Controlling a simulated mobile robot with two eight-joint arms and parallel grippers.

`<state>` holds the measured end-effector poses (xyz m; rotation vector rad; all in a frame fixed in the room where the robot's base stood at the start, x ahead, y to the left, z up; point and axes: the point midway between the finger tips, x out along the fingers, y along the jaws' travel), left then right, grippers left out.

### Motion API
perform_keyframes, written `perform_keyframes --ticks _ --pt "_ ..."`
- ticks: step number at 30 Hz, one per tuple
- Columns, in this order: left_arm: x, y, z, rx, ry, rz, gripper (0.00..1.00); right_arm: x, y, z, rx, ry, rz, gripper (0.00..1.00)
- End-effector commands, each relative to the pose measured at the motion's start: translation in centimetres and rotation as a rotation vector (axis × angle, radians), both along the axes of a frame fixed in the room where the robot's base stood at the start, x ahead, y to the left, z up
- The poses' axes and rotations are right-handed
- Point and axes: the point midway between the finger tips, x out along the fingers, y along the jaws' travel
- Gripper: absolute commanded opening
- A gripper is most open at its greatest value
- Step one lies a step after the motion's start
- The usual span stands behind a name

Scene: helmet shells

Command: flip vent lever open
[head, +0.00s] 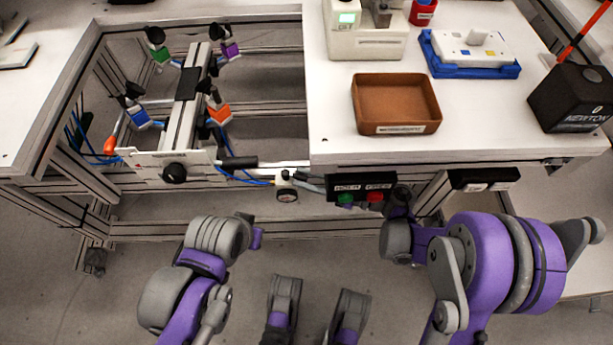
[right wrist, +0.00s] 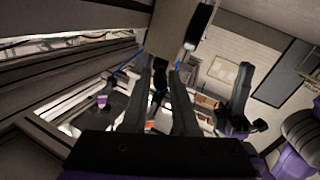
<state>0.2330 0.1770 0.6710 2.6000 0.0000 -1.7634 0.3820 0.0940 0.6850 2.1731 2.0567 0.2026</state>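I cannot tell for sure which part is the vent lever.
The button box (head: 361,190) has a green and a red button. On the table are a brown tray (head: 397,128), a blue-based white block (head: 468,55), a white device (head: 365,40) and a black box (head: 575,98). The frame around the clamp fixture is open to the floor.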

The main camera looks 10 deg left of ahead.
Motion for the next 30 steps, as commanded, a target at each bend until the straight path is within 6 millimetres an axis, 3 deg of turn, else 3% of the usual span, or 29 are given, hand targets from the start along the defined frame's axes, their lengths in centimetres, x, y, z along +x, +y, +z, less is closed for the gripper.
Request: perform_keyframes --ticks 1,4,30 --pt "0.0 0.0 0.0 0.0 0.0 0.0 0.0 0.0 -0.01 0.0 0.0 0.0 0.0 0.17" --pt "0.0 0.0 0.0 0.0 0.0 0.0 0.0 0.0 -0.01 0.0 0.0 0.0 0.0 0.0" --pt "0.13 0.0 -0.82 0.0 0.002 0.0 0.0 0.93 0.01 -0.05 -0.002 0.0 0.177 0.0"
